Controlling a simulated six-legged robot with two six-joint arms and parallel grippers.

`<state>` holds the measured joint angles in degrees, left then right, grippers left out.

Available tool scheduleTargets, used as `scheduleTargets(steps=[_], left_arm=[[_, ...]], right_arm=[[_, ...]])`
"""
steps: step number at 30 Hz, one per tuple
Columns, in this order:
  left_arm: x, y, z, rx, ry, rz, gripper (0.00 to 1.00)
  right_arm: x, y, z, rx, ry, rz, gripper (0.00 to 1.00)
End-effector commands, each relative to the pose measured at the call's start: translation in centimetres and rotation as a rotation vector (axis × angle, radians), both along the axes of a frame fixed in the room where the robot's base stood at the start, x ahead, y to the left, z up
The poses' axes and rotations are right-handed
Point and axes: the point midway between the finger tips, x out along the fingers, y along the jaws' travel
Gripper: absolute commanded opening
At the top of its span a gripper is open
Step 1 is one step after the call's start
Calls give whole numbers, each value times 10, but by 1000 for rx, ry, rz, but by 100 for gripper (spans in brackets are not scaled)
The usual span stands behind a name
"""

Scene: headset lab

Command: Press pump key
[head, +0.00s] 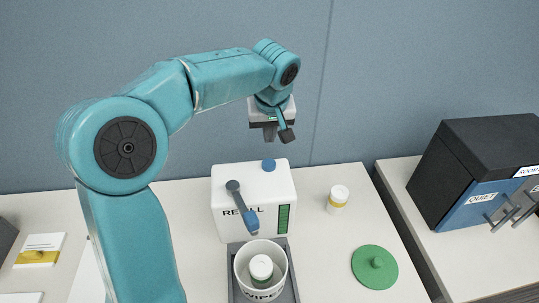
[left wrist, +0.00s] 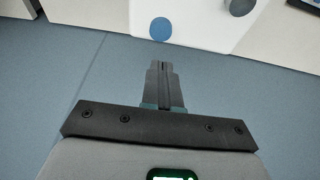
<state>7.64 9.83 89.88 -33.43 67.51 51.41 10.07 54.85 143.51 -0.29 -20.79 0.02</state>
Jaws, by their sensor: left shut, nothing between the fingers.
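The white refill machine (head: 228,183) stands on the table in the head view, with lettering on its front partly covered by a lever. A round blue key (head: 268,165) sits on its top, toward the back. The same blue key seems to show in the left wrist view (left wrist: 161,28), beyond my fingertips. The lever (head: 240,205) has a dark hub and a blue end. My left gripper (head: 269,136) is shut and empty, pointing down above and behind the machine, apart from the key. It also shows in the left wrist view (left wrist: 161,68). My right gripper is not in view.
A white tub (head: 243,275) holding a small jar (head: 261,268) stands on a grey tray (head: 291,275) before the machine. A black box with a blue front (head: 465,210) stands farther right.

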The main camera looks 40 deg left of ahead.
Motion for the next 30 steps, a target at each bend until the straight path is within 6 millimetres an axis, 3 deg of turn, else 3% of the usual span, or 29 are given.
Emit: scheduleTargets(steps=[6, 13, 18, 30], left_arm=[[10, 11, -46, -2, 6, 2, 0], [12, 12, -81, -1, 3, -2, 0], [13, 12, -92, -2, -1, -1, 0], [13, 12, -97, -2, -1, -1, 0]], right_arm=[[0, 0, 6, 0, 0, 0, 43], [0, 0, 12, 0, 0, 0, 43], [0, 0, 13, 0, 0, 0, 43], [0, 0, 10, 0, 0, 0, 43]])
